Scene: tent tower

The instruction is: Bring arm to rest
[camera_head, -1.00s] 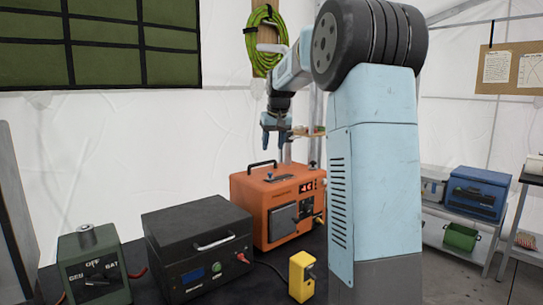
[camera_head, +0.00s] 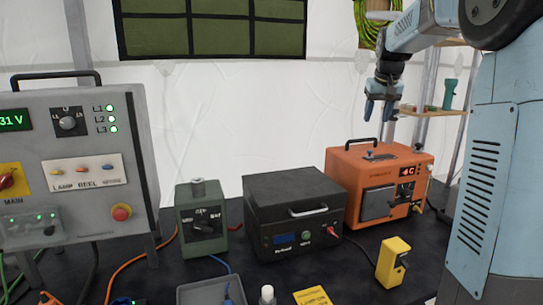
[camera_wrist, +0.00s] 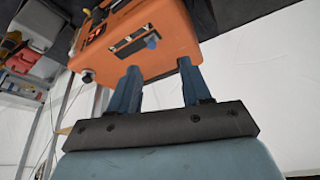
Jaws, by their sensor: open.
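My gripper (camera_head: 381,110) hangs at the upper right in the head view, pointing down. It is above the orange box (camera_head: 351,190) and clear of it. In the wrist view my gripper's two blue fingers (camera_wrist: 160,90) stand apart with nothing between them. The orange box also shows in the wrist view (camera_wrist: 170,45), beyond the fingertips. My arm comes in from the right edge and is bent at the elbow.
On the dark bench stand a grey control panel (camera_head: 95,200), a green switch box (camera_head: 186,221), a black box (camera_head: 270,228) and a small yellow box (camera_head: 387,268). A grey tray (camera_head: 187,292) lies at the front. A shelf (camera_head: 436,114) stands behind the orange box.

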